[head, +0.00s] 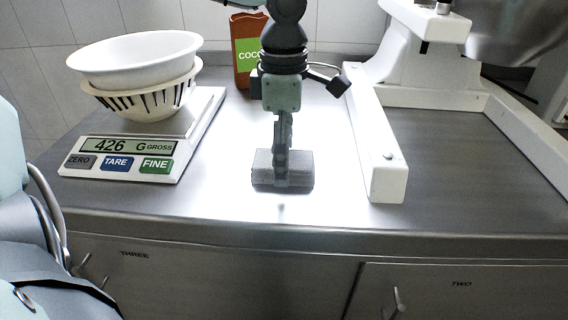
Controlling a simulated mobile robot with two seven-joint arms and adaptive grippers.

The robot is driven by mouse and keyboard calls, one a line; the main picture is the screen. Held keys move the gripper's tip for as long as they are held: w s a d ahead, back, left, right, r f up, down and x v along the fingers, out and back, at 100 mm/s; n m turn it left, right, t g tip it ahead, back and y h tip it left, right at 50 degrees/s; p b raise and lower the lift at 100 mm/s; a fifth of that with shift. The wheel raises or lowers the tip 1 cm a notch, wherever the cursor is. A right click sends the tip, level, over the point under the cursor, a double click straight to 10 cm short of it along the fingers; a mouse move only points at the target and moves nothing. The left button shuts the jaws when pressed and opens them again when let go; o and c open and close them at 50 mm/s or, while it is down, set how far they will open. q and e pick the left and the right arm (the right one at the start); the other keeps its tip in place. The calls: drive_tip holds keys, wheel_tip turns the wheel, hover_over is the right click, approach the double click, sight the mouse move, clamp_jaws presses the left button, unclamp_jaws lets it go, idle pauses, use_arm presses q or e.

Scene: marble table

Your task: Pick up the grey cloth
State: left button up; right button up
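The grey cloth (300,170) looks like a small folded block at the middle of the steel table top (225,200), near its front edge. My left gripper (282,170) points straight down at the cloth from above. One finger overlaps the middle of the cloth's near side. The far finger is hidden, so I cannot tell whether the gripper is closed on the cloth. I also cannot tell whether the cloth touches the table or is slightly above it. My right gripper is not in view.
A scale (112,150) reading 426 stands at left with white bowls (135,58) on it. A brown package (241,72) with a green label stands behind the gripper. A white machine base (385,160) bounds the right. Drawer fronts lie below the table edge.

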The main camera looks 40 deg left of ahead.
use_arm(q)
drive_tip(key=c, duration=1.3)
drive_tip(key=shift+o, duration=0.2)
drive_tip(key=shift+r, duration=0.1)
drive_tip(key=shift+r, duration=0.25)
wheel_tip(320, 180, up, 4)
drive_tip(key=shift+f, duration=0.1)
drive_tip(key=s+d+r, duration=0.1)
drive_tip(key=s+r, duration=0.5)
drive_tip(key=s, duration=0.5)
drive_tip(key=shift+s+r+b, duration=0.25)
drive_tip(key=shift+s+b, duration=0.05)
drive_tip(key=shift+b, duration=0.15)
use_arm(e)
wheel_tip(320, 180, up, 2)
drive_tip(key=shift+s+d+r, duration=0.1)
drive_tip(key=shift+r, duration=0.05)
use_arm(q)
drive_tip(key=shift+d, duration=0.1)
